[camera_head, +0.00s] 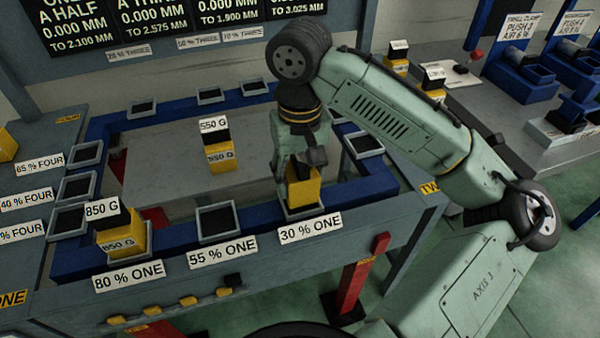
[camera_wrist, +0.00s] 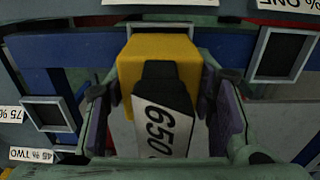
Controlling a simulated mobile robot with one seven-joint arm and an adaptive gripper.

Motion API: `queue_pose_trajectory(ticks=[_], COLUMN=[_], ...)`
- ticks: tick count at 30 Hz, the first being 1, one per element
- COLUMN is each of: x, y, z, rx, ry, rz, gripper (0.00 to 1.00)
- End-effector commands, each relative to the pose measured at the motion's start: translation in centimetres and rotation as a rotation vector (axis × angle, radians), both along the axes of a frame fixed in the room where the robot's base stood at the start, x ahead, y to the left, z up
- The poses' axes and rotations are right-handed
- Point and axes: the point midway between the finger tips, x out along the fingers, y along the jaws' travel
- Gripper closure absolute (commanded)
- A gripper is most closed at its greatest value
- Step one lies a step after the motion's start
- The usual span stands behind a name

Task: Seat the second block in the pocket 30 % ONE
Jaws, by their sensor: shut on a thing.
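My gripper (camera_head: 301,168) is shut on a yellow block (camera_head: 304,190) with a black top. In the wrist view the fingers (camera_wrist: 165,112) flank this block (camera_wrist: 150,55), and its label reads 650. The block is upright over the pocket 30 % ONE (camera_head: 305,214), whose frame shows around its lower end. I cannot tell whether its bottom is inside the pocket or just above it. The label 30 % ONE (camera_head: 310,229) is in front. Another yellow block marked 850 G (camera_head: 122,241) stands at the pocket 80 % ONE.
The pocket 55 % ONE (camera_head: 216,222) is empty. A block marked 550 G (camera_head: 220,157) stands on the grey middle plate (camera_head: 165,165). Several empty framed pockets line the blue chassis rails. A red post (camera_head: 358,280) stands below the front edge.

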Motion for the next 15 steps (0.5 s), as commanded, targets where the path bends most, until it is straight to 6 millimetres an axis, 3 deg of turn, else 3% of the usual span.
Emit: queue_pose_trajectory(ticks=[15], x=[0.0], y=[0.0], z=[-1.1], rx=[0.0], ry=[-0.001], rz=[0.0], gripper=[1.0])
